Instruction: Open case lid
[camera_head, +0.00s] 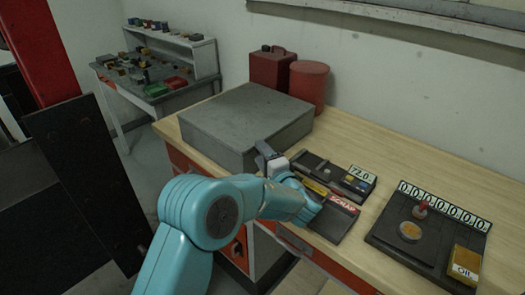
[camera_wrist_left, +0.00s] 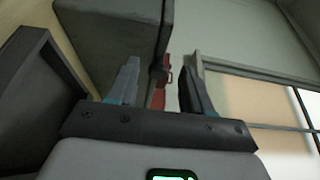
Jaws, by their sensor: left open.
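The case (camera_head: 240,118) is a closed grey box on the wooden workbench, its lid flat on top. It also shows in the left wrist view (camera_wrist_left: 105,35), tilted, beyond the fingers. My left gripper (camera_head: 264,150) is at the front right side of the case, with its arm coming in low from the left. In the left wrist view the two fingers (camera_wrist_left: 157,88) stand apart. An edge of the case with a small dark tab (camera_wrist_left: 158,75) shows between them; I cannot tell whether they touch it. My right gripper is not in view.
Dark panels stand right of the case: one marked SCRAP (camera_head: 342,204), and one with a counter and an oil box (camera_head: 466,263). A red can (camera_head: 271,67) and a red drum (camera_head: 309,83) stand behind the case. The bench between the panels is clear.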

